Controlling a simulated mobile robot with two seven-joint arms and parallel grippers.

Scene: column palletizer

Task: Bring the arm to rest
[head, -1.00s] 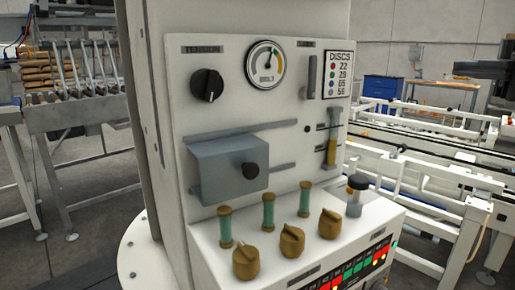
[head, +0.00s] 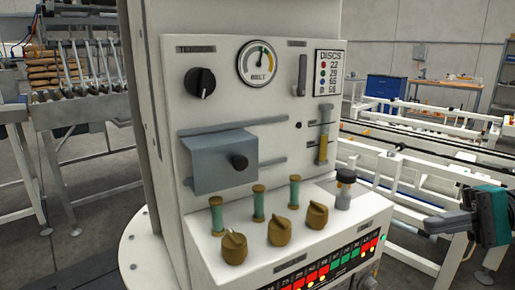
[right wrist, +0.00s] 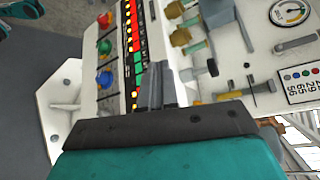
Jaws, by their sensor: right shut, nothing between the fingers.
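My right gripper (head: 437,222) is at the right edge of the head view, to the right of the control cabinet (head: 165,130) and apart from it. Its fingers are shut with nothing between them. In the right wrist view the shut fingers (right wrist: 160,92) point toward the cabinet's sloped panel with its lit red and green row (right wrist: 133,45). My left gripper is not in the head view.
The cabinet carries a black knob (head: 200,82), a belt gauge (head: 257,63), a grey box (head: 222,160) and brass knobs (head: 281,231). White conveyor rails (head: 400,170) run behind at right. A rack with brown rolls (head: 75,70) stands at left.

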